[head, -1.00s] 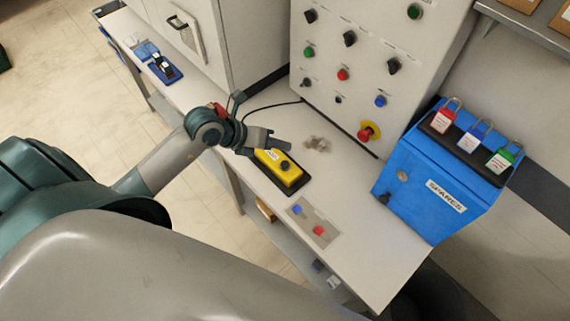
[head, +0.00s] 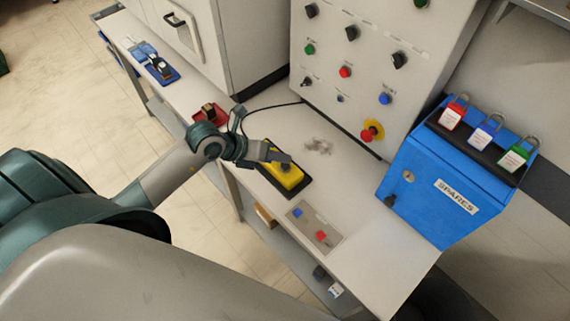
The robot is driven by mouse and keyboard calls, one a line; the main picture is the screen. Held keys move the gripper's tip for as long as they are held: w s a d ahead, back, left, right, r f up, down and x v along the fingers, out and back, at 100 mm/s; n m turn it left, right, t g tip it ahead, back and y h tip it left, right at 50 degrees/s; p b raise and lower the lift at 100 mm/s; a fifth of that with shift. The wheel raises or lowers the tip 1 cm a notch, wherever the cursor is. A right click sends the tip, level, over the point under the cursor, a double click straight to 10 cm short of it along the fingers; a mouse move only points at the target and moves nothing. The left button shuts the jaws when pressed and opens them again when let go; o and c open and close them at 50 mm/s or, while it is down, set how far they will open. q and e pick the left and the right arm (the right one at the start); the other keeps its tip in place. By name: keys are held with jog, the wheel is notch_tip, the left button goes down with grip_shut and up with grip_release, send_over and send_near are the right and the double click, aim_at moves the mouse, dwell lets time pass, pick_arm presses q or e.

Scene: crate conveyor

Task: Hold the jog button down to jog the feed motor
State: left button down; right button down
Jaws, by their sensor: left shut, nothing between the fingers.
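The yellow jog pendant box (head: 291,180) lies on a dark base on the bench, with a black cable running back from it. Its dark round button (head: 285,169) is on top, partly hidden by my fingers. My left gripper (head: 284,158) is shut and empty, and its fingertips are over the box at the button. I cannot tell whether they touch the button or press it in. My right gripper is not in view.
A control panel (head: 365,85) with knobs and an emergency stop stands behind. A blue spares box (head: 425,190) with padlocks is at the right. A grey plate (head: 315,228) with blue and red buttons lies in front. A red tray (head: 210,114) sits behind my wrist.

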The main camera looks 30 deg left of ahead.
aim_at(285, 165)
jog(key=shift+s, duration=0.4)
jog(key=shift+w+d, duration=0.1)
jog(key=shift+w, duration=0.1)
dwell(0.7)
pick_arm(q)
jog(key=shift+f, duration=0.25)
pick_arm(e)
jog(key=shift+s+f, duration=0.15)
pick_arm(q)
jog(key=shift+f, duration=0.25)
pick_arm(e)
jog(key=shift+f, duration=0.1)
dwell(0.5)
pick_arm(q)
jog(key=shift+s+a+f+b, duration=0.1)
jog(key=shift+f+b, duration=0.5)
jog(key=shift+f, duration=0.1)
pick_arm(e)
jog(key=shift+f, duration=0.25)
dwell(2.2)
